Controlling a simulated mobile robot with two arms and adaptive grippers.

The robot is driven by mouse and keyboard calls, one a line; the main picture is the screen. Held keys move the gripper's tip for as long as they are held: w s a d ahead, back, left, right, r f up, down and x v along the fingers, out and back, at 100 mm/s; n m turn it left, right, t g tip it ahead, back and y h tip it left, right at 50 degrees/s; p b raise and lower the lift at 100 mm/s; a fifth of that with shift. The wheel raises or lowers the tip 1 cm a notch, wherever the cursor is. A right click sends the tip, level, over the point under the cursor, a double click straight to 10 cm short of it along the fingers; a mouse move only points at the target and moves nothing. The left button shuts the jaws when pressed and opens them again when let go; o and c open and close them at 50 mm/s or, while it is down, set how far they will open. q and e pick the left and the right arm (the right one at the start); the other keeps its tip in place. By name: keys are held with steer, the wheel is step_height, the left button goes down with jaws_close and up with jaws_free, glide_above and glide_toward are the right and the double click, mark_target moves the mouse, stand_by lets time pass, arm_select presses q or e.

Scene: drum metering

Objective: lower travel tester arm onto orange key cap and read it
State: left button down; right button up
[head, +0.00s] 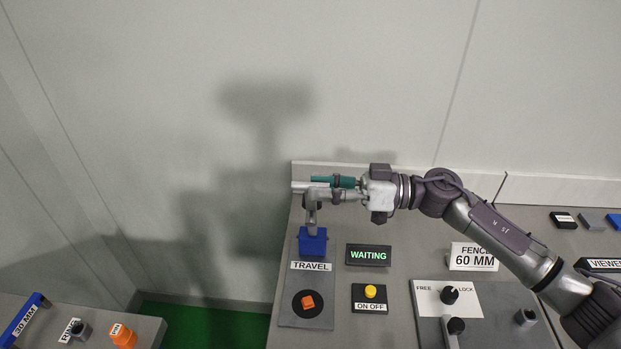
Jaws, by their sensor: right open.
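The travel tester is a grey plate (307,321) labelled TRAVEL, with a blue block (313,242) at its back and a grey metal post rising from it. A teal bar (322,181), apparently the tester arm's grip, lies level above the post. My right gripper (338,188) reaches in from the right at this bar, with its jaws open; whether they touch it I cannot tell. The orange key cap (308,302) sits on a black disc at the plate's front, clear of the raised arm. The display (368,255) reads WAITING. My left gripper is not in view.
A yellow button (370,291) labelled ON OFF is right of the plate. A FENCE 60 MM sign (473,257) and a FREE/LOCK panel (480,325) with black knobs lie under my right arm. A separate table (145,327) holds an orange part at lower left.

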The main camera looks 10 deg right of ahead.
steer(key=shift+w+a, duration=0.2)
steer(key=shift+a, duration=0.95)
jaws_close()
